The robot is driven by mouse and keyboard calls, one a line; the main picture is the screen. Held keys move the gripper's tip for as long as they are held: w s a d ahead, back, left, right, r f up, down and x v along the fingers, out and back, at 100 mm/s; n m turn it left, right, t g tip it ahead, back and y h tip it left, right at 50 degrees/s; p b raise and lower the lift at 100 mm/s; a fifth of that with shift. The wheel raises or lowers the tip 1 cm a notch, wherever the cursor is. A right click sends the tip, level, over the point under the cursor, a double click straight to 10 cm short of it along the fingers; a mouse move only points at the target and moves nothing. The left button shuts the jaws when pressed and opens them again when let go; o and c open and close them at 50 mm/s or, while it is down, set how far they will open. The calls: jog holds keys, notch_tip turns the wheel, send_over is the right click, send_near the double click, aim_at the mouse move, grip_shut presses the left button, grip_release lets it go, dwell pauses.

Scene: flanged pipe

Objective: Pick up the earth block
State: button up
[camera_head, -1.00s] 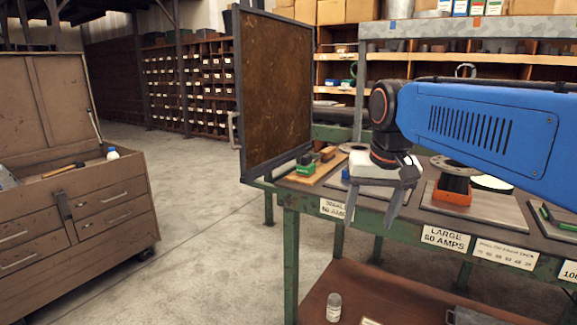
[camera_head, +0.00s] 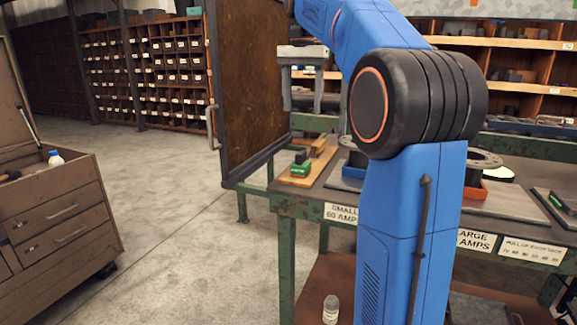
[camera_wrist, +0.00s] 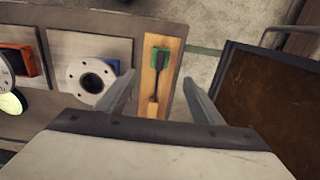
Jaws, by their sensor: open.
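A wooden board (camera_head: 310,170) lies on the bench's left end. It carries a green block (camera_head: 299,165) in front and a brown block (camera_head: 319,146) behind, with a dark part between them. I cannot tell for certain which is the earth block. In the wrist view the board (camera_wrist: 178,45) shows the green block (camera_wrist: 163,58), a dark rod and the brown block (camera_wrist: 153,110). My gripper (camera_head: 315,112) is open and empty, pointing down above the board. In the wrist view its fingers (camera_wrist: 158,78) appear on either side of the board, apart from the blocks.
A dark upright panel (camera_head: 257,80) stands at the bench's left end, close to my gripper. A flanged pipe (camera_wrist: 92,80) on a grey plate lies beside the board. My blue arm hides part of the bench. A tool chest (camera_head: 62,220) stands at left.

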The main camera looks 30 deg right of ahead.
aim_at(301, 152)
notch_tip(301, 152, down, 11)
jog(key=shift+f, duration=0.1)
jog(key=shift+w+d+f, duration=0.1)
jog(key=shift+w+f, duration=0.05)
jog(key=shift+f, duration=2.9)
jog(key=c, duration=1)
jog(key=shift+c, duration=0.6)
jog(key=shift+r, duration=0.15)
